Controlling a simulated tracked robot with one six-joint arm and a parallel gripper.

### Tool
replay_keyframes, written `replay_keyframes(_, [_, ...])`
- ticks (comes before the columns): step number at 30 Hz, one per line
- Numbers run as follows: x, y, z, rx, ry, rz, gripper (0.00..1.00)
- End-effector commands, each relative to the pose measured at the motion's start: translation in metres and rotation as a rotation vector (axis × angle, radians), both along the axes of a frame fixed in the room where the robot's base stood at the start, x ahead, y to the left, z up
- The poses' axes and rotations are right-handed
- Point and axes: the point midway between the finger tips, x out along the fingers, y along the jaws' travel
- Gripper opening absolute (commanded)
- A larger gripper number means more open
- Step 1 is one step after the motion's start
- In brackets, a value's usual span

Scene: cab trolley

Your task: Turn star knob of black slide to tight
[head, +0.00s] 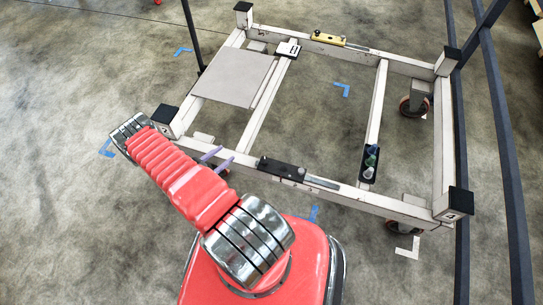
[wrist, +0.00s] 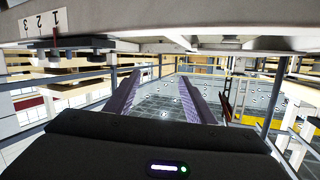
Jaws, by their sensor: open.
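The black slide (head: 284,168) lies on the trolley's near rail in the head view. A small dark knob (head: 263,161) shows at its left end, too small there to tell its turn. My gripper (head: 225,155) is left of the slide, near the near rail, apart from the knob. In the wrist view my gripper (wrist: 159,76) is open, with two purple fingers and nothing between them. A pale plate with numbers and a red mark (wrist: 44,23) shows at the upper left. Dark parts below it may belong to the slide; I cannot tell which.
The white trolley frame (head: 399,207) has black corner caps and wheels. A yellow slide (head: 328,38) sits on the far rail. A grey panel (head: 232,77) covers the left part. A black holder with coloured items (head: 370,163) is on the right crossbar. Dark posts stand at right.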

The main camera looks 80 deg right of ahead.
Motion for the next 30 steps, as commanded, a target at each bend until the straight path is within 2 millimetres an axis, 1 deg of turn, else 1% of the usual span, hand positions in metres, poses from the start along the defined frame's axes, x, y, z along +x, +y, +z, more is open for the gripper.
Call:
replay_keyframes(1, [-0.022,0.006,-0.01,-0.017,0.036,-0.031,0.49])
replay_keyframes(3, [-0.049,0.013,-0.018,-0.047,0.082,-0.072,0.49])
replay_keyframes(6, [-0.082,0.025,-0.026,-0.083,0.141,-0.12,0.49])
replay_keyframes(9, [-0.104,0.034,-0.03,-0.109,0.185,-0.153,0.49])
replay_keyframes(10, [-0.109,0.036,-0.031,-0.114,0.193,-0.16,0.49])
replay_keyframes(12, [-0.116,0.039,-0.032,-0.124,0.208,-0.171,0.49])
replay_keyframes(14, [-0.119,0.041,-0.032,-0.128,0.213,-0.176,0.49])
replay_keyframes(24, [-0.119,0.04,-0.032,-0.128,0.215,-0.177,0.49])
replay_keyframes(30, [-0.124,0.034,-0.032,-0.128,0.215,-0.177,0.49])
